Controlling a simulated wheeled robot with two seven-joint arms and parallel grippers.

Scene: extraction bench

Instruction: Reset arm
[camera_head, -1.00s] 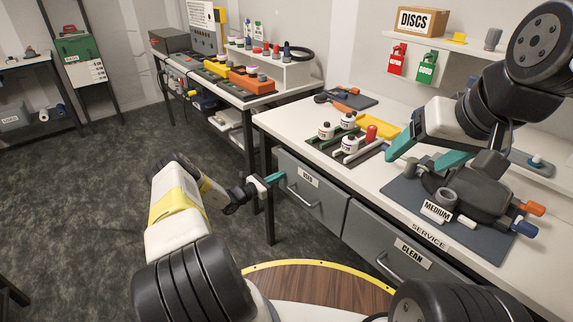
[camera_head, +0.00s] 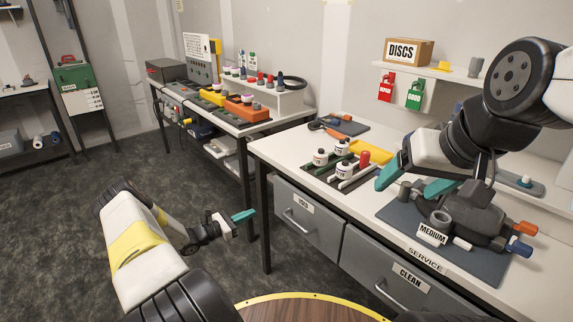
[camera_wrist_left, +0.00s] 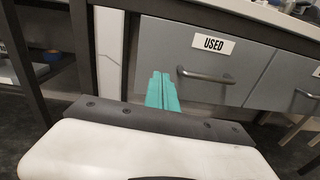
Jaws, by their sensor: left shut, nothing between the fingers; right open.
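My left gripper (camera_head: 243,216) has teal fingers that are shut and empty. It is held in the air in front of the service bench, left of the grey USED drawer (camera_head: 304,225). In the left wrist view its fingers (camera_wrist_left: 161,92) point at the USED drawer front (camera_wrist_left: 205,62) and its handle, apart from them as far as I can tell. My right gripper (camera_head: 412,182) is open, with teal fingers above the bench beside the dark MEDIUM device (camera_head: 465,212). I see nothing held in it.
The grey CLEAN drawer (camera_head: 392,275) is closed beside the USED drawer. A second bench (camera_head: 253,123) stands behind on the left. The carpet on the left (camera_head: 60,230) is clear.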

